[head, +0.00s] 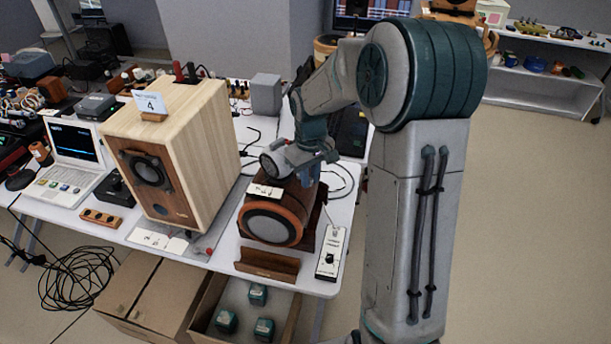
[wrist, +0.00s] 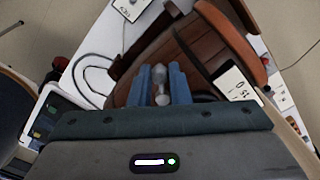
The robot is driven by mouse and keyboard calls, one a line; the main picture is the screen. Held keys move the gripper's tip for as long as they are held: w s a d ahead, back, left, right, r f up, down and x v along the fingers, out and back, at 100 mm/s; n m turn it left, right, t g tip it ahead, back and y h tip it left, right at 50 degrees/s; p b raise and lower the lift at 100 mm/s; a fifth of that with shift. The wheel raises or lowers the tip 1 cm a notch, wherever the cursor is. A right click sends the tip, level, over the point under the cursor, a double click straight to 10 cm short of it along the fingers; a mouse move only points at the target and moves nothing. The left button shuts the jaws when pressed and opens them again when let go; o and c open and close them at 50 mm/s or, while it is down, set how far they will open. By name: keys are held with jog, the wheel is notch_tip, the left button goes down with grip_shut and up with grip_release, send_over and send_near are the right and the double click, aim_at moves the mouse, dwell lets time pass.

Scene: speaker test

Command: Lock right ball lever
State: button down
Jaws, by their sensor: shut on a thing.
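The lever is hidden behind my gripper and arm in the head view. I cannot tell the lever's exact angle, and no second lever shows clearly.
A large light-wood speaker (head: 200,135) stands to the left on the white table (head: 342,212). A small white control box (head: 331,252) and a brown wooden stand (head: 267,265) lie near the front edge. An open cardboard box (head: 284,325) with green-topped items is below.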

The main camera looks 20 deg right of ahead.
jog(key=shift+w+d+n+p, duration=0.3)
jog(key=shift+w+d+n, duration=0.1)
jog(key=shift+n, duration=0.95)
jog(key=shift+w+d+n+p, duration=0.3)
jog(key=shift+d+n, duration=0.05)
jog(key=shift+n, duration=1.05)
jog(key=shift+w+d+n+p, duration=0.3)
jog(key=shift+w+d+n, duration=0.1)
jog(key=shift+n, duration=0.95)
jog(key=shift+r, duration=0.1)
jog(key=c, duration=1.6)
grip_release()
jog(key=shift+c, duration=0.2)
notch_tip(320, 180, up, 14)
jog(key=b, duration=0.1)
